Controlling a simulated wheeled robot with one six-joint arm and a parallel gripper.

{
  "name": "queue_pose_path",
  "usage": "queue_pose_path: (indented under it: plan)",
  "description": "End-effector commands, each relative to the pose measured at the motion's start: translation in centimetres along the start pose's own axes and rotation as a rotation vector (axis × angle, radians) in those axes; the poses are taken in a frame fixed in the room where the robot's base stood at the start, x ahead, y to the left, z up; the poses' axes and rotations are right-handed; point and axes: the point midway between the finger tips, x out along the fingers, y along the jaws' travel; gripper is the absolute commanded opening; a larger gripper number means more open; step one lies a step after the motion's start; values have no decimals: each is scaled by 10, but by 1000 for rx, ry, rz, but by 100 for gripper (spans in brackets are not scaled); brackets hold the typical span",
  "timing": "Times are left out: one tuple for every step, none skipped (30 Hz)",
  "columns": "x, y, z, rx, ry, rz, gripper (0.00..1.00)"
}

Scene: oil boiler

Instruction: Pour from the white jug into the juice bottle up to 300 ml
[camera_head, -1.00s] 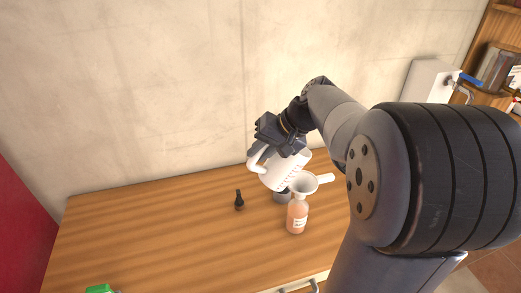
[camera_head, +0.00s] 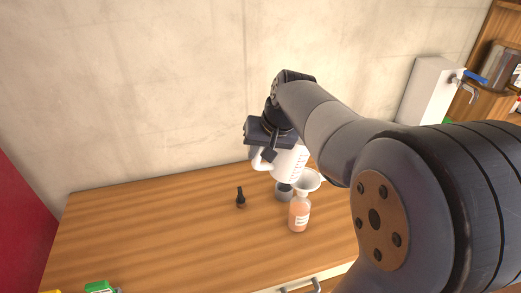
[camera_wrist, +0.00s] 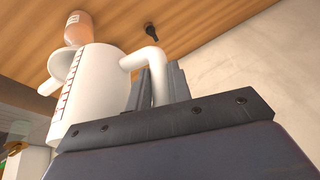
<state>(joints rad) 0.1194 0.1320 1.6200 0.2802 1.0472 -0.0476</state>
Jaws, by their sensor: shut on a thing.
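The white jug (camera_head: 290,164) with graduation marks is held above the table, close to upright. My gripper (camera_head: 268,152) is shut on its handle, which shows between the fingers in the wrist view (camera_wrist: 158,88). The jug's red marks show in the wrist view (camera_wrist: 70,88); its contents are hidden. The juice bottle (camera_head: 299,214), orange-pink with a white label, stands upright on the table below and slightly right of the jug. The bottle's level against 300 ml cannot be read. The bottle also shows in the wrist view (camera_wrist: 78,28).
A small grey cup (camera_head: 284,193) stands just left of the bottle, behind it. A green-topped item (camera_head: 98,287) is at the front left edge. The left part of the wooden table (camera_head: 150,235) is clear.

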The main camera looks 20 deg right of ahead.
Motion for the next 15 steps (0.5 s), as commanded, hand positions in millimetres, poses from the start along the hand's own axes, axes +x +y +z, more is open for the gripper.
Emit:
queue_pose_path:
  plan:
    - [0, -1, 0, -9, 4, 12, 0]
    - [1, -1, 0, -12, 6, 21, 0]
    - [2, 0, 1, -15, 8, 31, 0]
    - [4, 0, 1, -19, 10, 40, 0]
    - [6, 1, 2, -24, 11, 50, 0]
    - [10, 2, 4, -29, 13, 64, 0]
    - [13, 4, 5, -35, 15, 77, 0]
    - [17, 5, 6, -41, 18, 90, 0]
    - [21, 7, 7, -49, 23, 109, 0]
    - [24, 8, 8, -56, 26, 124, 0]
    - [28, 9, 9, -63, 29, 138, 0]
    - [32, 11, 11, -68, 31, 155, 0]
    - [34, 12, 12, -74, 33, 168, 0]
    - [36, 13, 12, -78, 36, 179, 0]
    - [39, 14, 13, -83, 39, 192, 0]
